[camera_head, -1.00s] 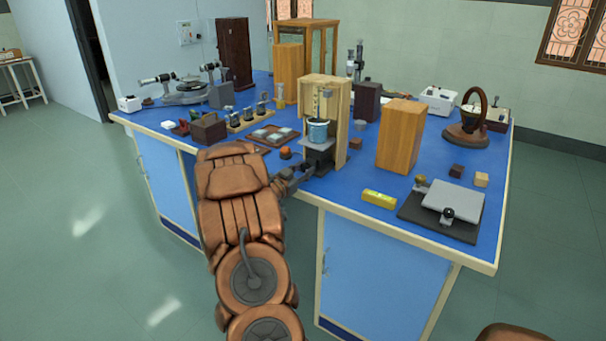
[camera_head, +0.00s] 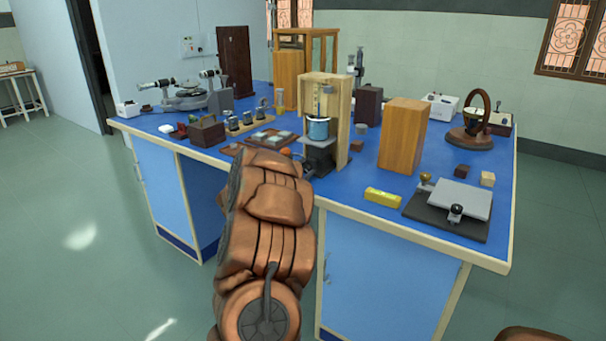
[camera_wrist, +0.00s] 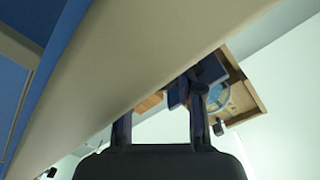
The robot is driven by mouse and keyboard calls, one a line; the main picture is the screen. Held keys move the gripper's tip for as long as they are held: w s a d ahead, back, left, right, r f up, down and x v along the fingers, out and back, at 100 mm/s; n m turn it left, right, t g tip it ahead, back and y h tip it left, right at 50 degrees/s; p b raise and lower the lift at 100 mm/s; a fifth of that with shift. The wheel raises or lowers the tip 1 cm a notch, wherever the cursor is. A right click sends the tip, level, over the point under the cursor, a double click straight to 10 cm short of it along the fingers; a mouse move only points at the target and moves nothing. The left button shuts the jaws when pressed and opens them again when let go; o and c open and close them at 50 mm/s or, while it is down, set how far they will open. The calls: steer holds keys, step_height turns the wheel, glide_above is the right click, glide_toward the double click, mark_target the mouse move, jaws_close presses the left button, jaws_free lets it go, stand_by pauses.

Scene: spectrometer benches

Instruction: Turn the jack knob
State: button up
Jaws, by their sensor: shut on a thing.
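The lab jack (camera_head: 319,157), a small dark stand, is on the blue table at the front opening of a wooden frame and carries a blue beaker (camera_head: 318,128). My gripper is hidden behind my arm in the head view. In the wrist view, my gripper (camera_wrist: 160,105) shows two dark fingers with a gap between them. The right finger reaches in front of a dark blue block that looks like the jack (camera_wrist: 208,72). The pale table edge covers the left fingertip. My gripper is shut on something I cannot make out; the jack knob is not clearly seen.
The pale table edge (camera_wrist: 120,75) cuts across the wrist view, very close to my gripper. The wooden frame (camera_head: 342,115) surrounds the beaker. A small orange object (camera_head: 286,152) lies left of the jack.

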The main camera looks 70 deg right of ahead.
stand_by(0.4)
steer(key=o, duration=1.2)
steer(key=shift+c, duration=0.2)
steer(key=shift+p, duration=0.4)
steer(key=n+p, duration=0.4)
steer(key=shift+r+n+p, duration=0.2)
steer(key=shift+n+p, duration=0.1)
steer(key=shift+p, duration=0.05)
steer(key=n+p, duration=0.2)
steer(key=p, duration=0.1)
steer(key=shift+f+n, duration=0.1)
steer(key=shift+n, duration=0.3)
